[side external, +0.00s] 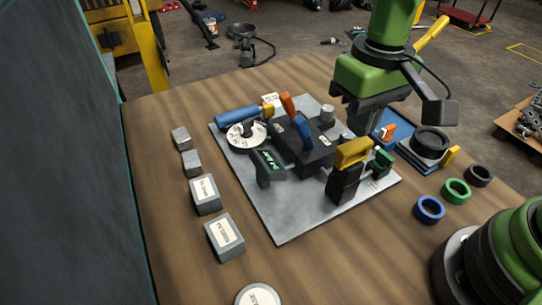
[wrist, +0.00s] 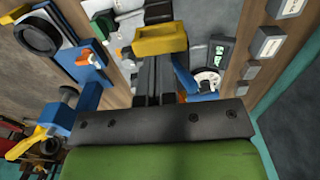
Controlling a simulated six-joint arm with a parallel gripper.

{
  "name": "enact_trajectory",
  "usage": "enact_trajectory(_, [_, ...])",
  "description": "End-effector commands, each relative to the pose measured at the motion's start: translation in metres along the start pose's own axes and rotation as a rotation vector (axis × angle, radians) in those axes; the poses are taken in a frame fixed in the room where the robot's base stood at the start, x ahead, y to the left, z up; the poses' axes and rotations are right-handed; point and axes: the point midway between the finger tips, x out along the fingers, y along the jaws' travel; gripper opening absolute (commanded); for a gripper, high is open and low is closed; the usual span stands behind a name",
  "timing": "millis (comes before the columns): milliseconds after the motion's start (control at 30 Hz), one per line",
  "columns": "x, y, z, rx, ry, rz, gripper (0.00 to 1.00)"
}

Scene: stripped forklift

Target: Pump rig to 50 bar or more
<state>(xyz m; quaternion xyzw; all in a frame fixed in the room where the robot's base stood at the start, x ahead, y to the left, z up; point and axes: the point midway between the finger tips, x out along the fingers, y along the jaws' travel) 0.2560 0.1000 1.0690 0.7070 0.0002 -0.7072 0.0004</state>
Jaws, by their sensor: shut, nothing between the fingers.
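The pump rig sits on a grey metal plate (side external: 290,228) on the wooden table. A yellow handle (side external: 352,152) tops a black post (side external: 343,184) at the rig's near right; the handle also shows in the wrist view (wrist: 160,40). A digital display (side external: 268,163) glows green, but its digits are too small to read. A white dial (side external: 246,134), an orange lever (side external: 287,104) and a blue lever (side external: 302,133) are farther left. My gripper (side external: 361,129) is shut and empty, pointing down just behind the yellow handle. I cannot tell whether it touches the handle.
Grey labelled blocks (side external: 205,194) line the table's left. Blue (side external: 429,208), green and black rings lie at the right. A blue tray with an orange-handled valve (side external: 386,132) and a black ring on a stand (side external: 431,141) are right of the rig.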

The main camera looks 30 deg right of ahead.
Motion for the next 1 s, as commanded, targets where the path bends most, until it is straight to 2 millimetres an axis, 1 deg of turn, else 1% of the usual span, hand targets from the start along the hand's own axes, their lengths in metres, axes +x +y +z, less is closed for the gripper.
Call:
enact_trajectory(167, [-0.006, 0.0, 0.0, 0.001, 0.002, -0.001, 0.0])
enact_trajectory(400, [-0.031, 0.0, -0.001, 0.001, 0.005, -0.002, 0.0])
enact_trajectory(600, [-0.048, 0.0, 0.0, 0.001, 0.002, -0.001, 0.0])
enact_trajectory(700, [-0.05, 0.0, 0.0, 0.0, 0.001, 0.0, 0.0])
enact_trajectory(1000, [-0.05, 0.0, 0.0, 0.0, 0.0, 0.0, 0.0])
